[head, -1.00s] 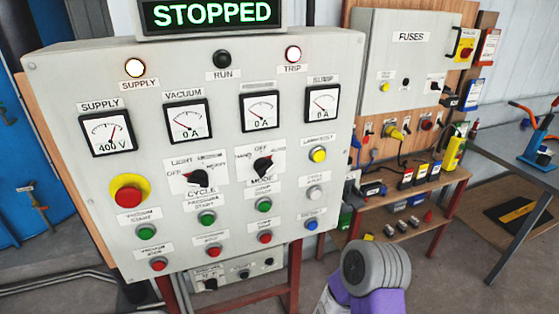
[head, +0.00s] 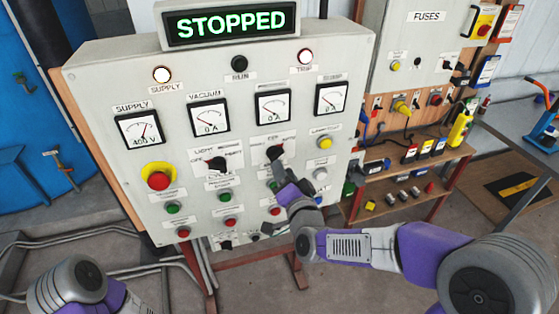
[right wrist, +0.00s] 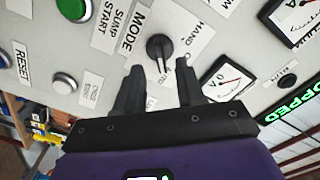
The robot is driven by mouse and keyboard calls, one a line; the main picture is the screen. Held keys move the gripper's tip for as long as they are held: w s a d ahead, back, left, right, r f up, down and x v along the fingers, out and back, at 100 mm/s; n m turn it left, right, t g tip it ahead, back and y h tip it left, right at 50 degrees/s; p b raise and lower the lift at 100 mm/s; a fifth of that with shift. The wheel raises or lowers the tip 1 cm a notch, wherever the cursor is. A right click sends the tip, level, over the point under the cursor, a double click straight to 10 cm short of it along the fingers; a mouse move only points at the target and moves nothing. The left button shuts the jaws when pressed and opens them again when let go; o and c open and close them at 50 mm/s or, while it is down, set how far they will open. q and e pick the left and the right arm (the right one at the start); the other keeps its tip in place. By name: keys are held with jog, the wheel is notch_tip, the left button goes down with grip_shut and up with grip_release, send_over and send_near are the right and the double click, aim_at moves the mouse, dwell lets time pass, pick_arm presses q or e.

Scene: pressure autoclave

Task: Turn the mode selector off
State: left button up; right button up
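In the right wrist view, the mode selector (right wrist: 159,47) has a pale pointer line directed down the picture, away from the HAND label and toward a partly hidden label. My right gripper (head: 279,167) is just below the knob in the head view. In the right wrist view, its two dark fingers (right wrist: 160,68) are apart and empty, with the knob beyond the gap between their tips. My left gripper is out of view; only the left arm shows.
Red, green and yellow buttons sit below the dials, with a red emergency button (head: 158,180) at the left. A lit sign (head: 231,24) reads STOPPED. A fuse box (head: 422,40) and a wooden shelf (head: 400,165) stand at the right.

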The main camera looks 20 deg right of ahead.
aim_at(276, 155)
jog(key=shift+w, duration=2)
grip_shut()
